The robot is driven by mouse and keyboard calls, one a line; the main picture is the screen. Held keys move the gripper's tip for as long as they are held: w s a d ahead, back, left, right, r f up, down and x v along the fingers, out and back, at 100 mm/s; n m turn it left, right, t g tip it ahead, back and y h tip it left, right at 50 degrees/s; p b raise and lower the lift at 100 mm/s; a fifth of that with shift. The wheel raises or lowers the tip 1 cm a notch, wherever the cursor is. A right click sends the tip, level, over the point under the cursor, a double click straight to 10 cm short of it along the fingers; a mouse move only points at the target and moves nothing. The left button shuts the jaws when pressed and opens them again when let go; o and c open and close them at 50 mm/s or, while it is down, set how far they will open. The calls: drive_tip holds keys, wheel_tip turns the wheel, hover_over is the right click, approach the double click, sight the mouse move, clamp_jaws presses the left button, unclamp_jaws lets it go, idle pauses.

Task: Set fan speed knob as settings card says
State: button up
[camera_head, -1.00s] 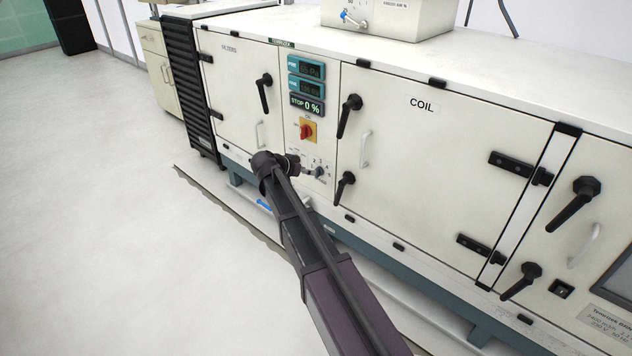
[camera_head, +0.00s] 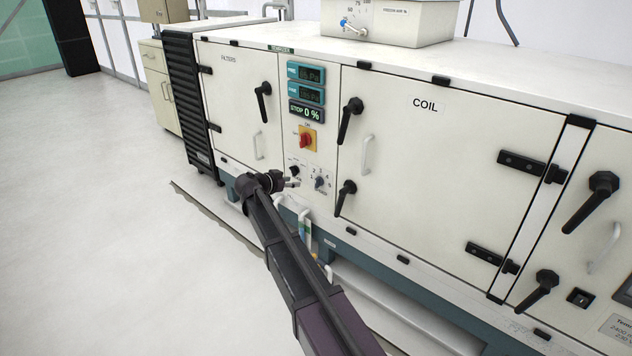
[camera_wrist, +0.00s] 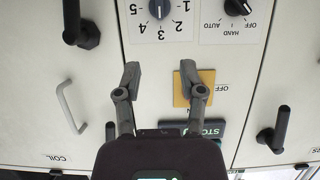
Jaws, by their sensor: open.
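The fan speed knob (camera_head: 320,183) is a small dark knob low on the machine's narrow control panel. In the wrist view, which is upside down, the knob (camera_wrist: 160,8) is cut by the top edge, with a number dial around it. Its exact setting is unclear. My gripper (camera_head: 292,183) is just left of the knob in the head view. In the wrist view my gripper (camera_wrist: 160,72) has its fingers apart and empty, short of the knob in the picture. I cannot make out a readable settings card.
A HAND/OFF/AUTO knob (camera_wrist: 236,5) sits beside the fan dial. A red switch on a yellow plate (camera_head: 307,138) is above, under a display (camera_head: 306,110) reading STOP 0 %. Door handles (camera_head: 346,197) stick out nearby. A small coloured item (camera_head: 304,235) shows below the panel.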

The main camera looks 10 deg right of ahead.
sight(316, 179)
drive_tip(key=shift+w+d, duration=0.1)
drive_tip(key=b+x, duration=0.5)
drive_tip(key=x, duration=0.8)
drive_tip(key=shift+w+d+f, duration=0.1)
drive_tip(key=shift+d+f, duration=0.1)
drive_tip(key=shift+f, duration=0.05)
drive_tip(key=shift+r, duration=0.1)
clamp_jaws()
drive_tip(key=shift+d, duration=0.1)
